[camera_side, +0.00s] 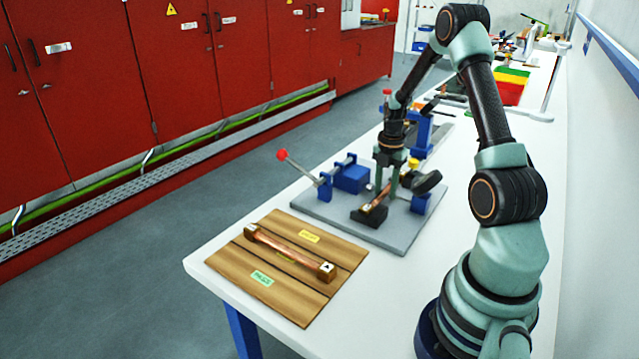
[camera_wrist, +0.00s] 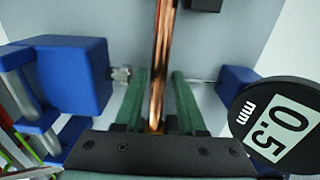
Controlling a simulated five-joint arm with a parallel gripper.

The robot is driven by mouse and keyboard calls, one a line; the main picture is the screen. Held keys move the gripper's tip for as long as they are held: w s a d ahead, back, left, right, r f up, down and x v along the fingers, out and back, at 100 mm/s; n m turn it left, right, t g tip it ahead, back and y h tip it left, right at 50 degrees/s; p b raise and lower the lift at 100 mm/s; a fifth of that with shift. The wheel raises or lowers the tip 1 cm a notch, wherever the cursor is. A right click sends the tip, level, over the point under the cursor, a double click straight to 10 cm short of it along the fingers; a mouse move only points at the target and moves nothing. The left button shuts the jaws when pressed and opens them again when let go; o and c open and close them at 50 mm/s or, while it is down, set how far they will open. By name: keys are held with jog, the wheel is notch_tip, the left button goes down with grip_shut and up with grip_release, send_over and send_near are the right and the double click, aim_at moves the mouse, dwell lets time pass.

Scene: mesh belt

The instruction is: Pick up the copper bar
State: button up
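A copper bar (camera_side: 379,197) lies in the grey fixture plate's clamp area, its near end at a dark block with a small white mark. In the wrist view the copper bar (camera_wrist: 162,55) runs lengthwise between the two green fingers of my gripper (camera_wrist: 159,75). My gripper (camera_side: 391,186) is low over the fixture and looks open around the bar. A second copper bar (camera_side: 290,252) with block ends lies on the wooden board (camera_side: 225,262).
The grey plate (camera_side: 330,215) carries blue clamps (camera_side: 351,178) and a red-knobbed lever (camera_side: 283,155). A round black dial marked 0.5 mm (camera_wrist: 272,120) sits close to my gripper's right in the wrist view. Red and yellow bins (camera_side: 508,93) stand farther back. White bench (camera_side: 390,300) is clear in front.

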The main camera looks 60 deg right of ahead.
grip_shut()
jog(key=shift+r, duration=0.1)
dwell(1.2)
